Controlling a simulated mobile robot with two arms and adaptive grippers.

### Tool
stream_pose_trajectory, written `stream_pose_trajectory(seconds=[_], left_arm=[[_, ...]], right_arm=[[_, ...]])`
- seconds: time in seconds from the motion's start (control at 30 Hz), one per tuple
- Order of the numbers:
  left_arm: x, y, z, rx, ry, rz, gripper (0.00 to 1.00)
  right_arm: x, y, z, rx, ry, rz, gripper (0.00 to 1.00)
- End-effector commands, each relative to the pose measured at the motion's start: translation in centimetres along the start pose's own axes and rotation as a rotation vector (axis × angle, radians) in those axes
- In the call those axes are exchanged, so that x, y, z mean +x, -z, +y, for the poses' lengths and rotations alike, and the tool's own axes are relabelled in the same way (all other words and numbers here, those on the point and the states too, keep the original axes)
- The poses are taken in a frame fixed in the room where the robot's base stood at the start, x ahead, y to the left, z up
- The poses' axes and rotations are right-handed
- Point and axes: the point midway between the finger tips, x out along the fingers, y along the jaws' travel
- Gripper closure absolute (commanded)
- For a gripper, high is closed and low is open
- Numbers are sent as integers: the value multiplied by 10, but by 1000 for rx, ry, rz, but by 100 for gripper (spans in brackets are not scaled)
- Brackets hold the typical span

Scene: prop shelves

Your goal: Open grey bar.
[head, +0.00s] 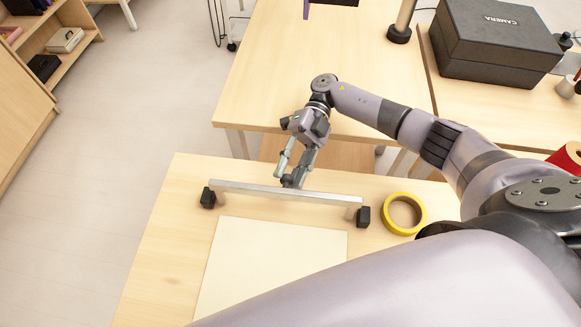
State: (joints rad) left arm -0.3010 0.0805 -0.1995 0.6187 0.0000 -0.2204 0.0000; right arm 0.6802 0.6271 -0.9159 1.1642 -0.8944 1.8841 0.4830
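The grey bar (250,190) is a long, straight, light grey rail lying crosswise near the far edge of the near wooden table. It sits on short posts, with a black block at each end. My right gripper (285,177) comes in from the far side at about the middle of the bar. Its two fingers are spread apart, with the tips at the bar's far edge. The right finger's dark tip overlaps the bar in the picture; I cannot tell whether it touches. My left gripper is out of view.
A pale flat panel (272,262) lies in front of the bar. A yellow tape roll (404,213) is just right of the bar's right end. My arm covers the lower right.

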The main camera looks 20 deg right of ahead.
Motion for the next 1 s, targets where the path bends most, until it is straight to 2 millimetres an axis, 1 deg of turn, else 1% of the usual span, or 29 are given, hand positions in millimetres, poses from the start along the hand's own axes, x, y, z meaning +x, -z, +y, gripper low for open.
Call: stream_pose_trajectory(seconds=[0.03, 0.17, 0.43, 0.53, 0.67, 0.83, 1.0], left_arm=[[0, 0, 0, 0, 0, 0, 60], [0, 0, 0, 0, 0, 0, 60], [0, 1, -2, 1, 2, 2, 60], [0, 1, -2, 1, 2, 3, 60], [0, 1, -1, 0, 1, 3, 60], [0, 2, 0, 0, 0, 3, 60], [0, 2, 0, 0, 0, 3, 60]], right_arm=[[0, 0, 0, -1, 0, 1, 66], [0, 0, 0, -1, 0, 1, 58], [0, 0, 1, -2, 0, 1, 58], [-5, 0, 1, -2, 1, 0, 58], [-22, 0, 1, -2, 0, -1, 58], [-53, 0, 2, -1, 1, -4, 58], [-61, 0, 1, 0, 3, 8, 58]])
